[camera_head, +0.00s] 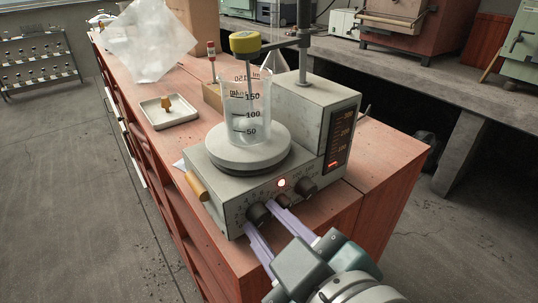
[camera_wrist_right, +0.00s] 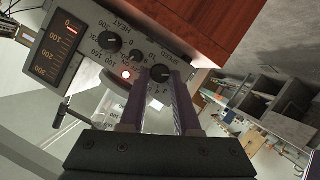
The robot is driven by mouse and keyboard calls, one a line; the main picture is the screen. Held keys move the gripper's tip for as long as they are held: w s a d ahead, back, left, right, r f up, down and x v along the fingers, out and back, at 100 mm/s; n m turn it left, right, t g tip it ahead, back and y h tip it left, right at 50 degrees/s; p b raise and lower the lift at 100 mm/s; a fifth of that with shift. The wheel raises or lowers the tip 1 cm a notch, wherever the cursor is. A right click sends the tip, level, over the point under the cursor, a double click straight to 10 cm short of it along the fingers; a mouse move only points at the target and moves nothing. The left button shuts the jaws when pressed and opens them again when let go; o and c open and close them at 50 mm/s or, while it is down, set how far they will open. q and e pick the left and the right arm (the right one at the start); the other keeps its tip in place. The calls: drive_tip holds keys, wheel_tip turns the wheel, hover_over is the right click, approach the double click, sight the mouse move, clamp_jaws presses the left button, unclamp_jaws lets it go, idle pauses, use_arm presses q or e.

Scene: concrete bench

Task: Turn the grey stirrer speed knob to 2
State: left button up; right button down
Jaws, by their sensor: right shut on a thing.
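The stirrer (camera_head: 225,195) is a pale grey hotplate unit on the red bench, with a row of dark knobs on its sloped front. The speed knob (camera_head: 258,213) is the leftmost in the head view; in the right wrist view the same knob (camera_wrist_right: 160,73) sits beside the upside-down SPEED label. My right gripper (camera_head: 263,217) is shut on it, with one purple finger on each side. Numbers ring the knob, but I cannot read its pointer setting. My left gripper is not in view.
A beaker (camera_head: 247,105) stands on the round plate beneath a clamp with a yellow part (camera_head: 245,42). A smaller knob (camera_head: 283,201) and the heat knob (camera_head: 306,186) are close by on the right. A tan handle (camera_head: 196,186) projects at the left. A white tray (camera_head: 183,117) lies behind.

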drive_tip(key=shift+w+d+r+m+g+y+p, duration=0.15)
drive_tip(key=shift+r+m+g+y+p, duration=0.2)
drive_tip(key=shift+m+p, duration=0.7)
drive_tip(key=shift+f+m+g+y+p, duration=0.15)
drive_tip(key=shift+m+g+y+p, duration=0.15)
drive_tip(key=shift+p, duration=0.3)
drive_tip(key=shift+w+d+f+m+g+y, duration=0.1)
drive_tip(key=shift+d+f+m+g+y, duration=0.1)
drive_tip(key=shift+m+g+y, duration=0.4)
drive_tip(key=shift+m+y+b, duration=0.35)
drive_tip(key=shift+m+b, duration=0.1)
drive_tip(key=shift+m, duration=0.5)
